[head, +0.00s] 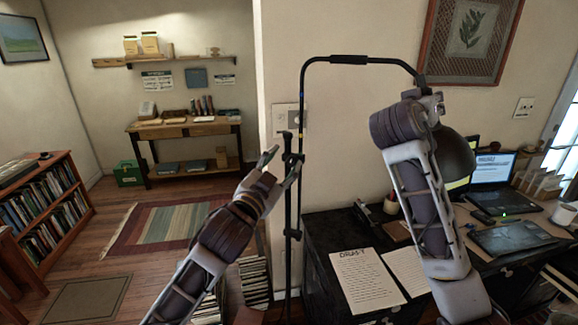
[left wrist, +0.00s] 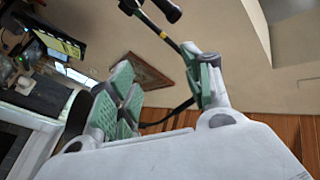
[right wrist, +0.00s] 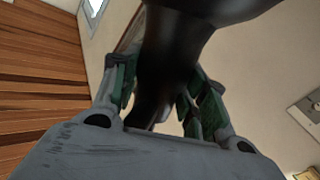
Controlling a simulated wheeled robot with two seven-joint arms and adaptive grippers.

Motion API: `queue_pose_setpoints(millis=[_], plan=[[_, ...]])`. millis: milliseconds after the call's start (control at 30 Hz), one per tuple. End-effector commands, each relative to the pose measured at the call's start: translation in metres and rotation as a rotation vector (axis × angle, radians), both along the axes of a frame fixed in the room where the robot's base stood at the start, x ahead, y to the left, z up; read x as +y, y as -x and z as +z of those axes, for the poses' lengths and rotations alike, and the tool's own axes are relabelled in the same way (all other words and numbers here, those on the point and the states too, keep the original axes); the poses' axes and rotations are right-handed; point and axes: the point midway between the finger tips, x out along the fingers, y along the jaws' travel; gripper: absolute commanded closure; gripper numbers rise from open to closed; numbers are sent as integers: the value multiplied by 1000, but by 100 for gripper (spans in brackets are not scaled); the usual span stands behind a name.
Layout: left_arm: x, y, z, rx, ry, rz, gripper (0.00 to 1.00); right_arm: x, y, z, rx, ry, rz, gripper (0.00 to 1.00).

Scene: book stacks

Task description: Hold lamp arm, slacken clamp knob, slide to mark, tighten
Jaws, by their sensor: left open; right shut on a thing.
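A black floor lamp has an upright pole (head: 301,80) and a lamp arm (head: 348,59) bent over to the right. Its dark dome shade (head: 457,158) hangs partly behind my right arm. My right gripper (head: 428,98) is shut on the lamp's neck; in the right wrist view the black neck (right wrist: 160,70) stands between the green pads. A clamp with a dark knob (head: 287,135) sits on the pole, below small blue and yellow bands. My left gripper (head: 281,163) is open at the clamp. In the left wrist view a black knob (left wrist: 166,10) shows beyond the fingers; contact is unclear.
A black cabinet (head: 325,222) with printed sheets (head: 365,280) stands right of the pole. A desk with a laptop (head: 493,172) is at the far right. Books are stacked on the floor near the pole's foot. A bookcase (head: 45,205) stands left; the striped rug area is clear.

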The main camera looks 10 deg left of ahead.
Motion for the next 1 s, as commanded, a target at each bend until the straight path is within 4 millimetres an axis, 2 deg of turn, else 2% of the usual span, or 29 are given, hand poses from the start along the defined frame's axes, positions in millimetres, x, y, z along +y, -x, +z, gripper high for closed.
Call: queue_pose_setpoints(millis=[167, 367, 600, 1000], plan=[[0, 0, -8, 12, -36, 2, 50, 0, 0, 2, -4, 1, 0, 85], [2, 1, -25, 70, 9, 5, 50, 0, 0, 2, -4, 1, 0, 85], [3, 2, -44, 152, 138, 10, 50, 0, 0, 2, -5, 2, 1, 85], [8, 1, -54, 257, 424, 25, 50, 0, 0, 2, -5, 2, 1, 85]])
